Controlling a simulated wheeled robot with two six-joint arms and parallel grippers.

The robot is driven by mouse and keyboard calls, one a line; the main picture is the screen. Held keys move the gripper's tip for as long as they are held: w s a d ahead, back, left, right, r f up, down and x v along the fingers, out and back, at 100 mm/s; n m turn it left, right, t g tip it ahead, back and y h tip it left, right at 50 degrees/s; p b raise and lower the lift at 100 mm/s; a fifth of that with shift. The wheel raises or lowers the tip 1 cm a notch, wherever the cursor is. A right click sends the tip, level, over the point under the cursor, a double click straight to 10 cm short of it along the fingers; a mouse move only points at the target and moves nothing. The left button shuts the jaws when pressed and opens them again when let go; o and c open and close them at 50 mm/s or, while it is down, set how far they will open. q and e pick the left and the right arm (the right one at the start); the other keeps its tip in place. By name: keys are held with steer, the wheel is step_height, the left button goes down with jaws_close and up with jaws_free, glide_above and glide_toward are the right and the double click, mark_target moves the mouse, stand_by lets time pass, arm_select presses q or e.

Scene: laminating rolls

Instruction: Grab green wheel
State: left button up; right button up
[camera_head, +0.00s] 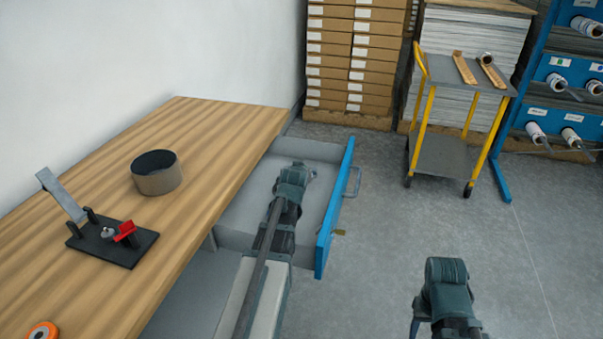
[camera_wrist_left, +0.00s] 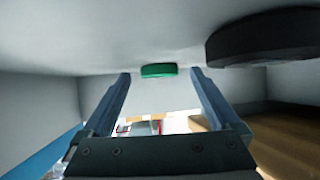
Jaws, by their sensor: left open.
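The green wheel (camera_wrist_left: 158,70) lies in the open drawer (camera_head: 335,210), on the pale surface that fills the top of the left wrist view. My left gripper (camera_wrist_left: 160,76) is open. Its two fingers stand on either side of the wheel in that view, with a visible gap on each side. How deep the wheel sits between the tips I cannot tell. In the head view my left arm reaches into the drawer, and the wheel is not visible there. My right gripper (camera_head: 445,290) is at the bottom right above the floor, and its jaws are not clear.
A large black disc (camera_wrist_left: 265,38) lies close to the green wheel. The drawer walls surround the left gripper. The wooden table (camera_head: 200,125) holds a dark roll (camera_head: 156,172), a black stand (camera_head: 115,245) and an orange roll (camera_head: 42,331). A yellow-legged cart (camera_head: 440,155) stands behind.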

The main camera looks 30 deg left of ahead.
arm_select(q)
steer(key=shift+c, duration=0.3)
steer(key=c, duration=1.4)
steer(key=shift+r, duration=0.1)
step_height(320, 180, up, 10)
steer(key=p, duration=1)
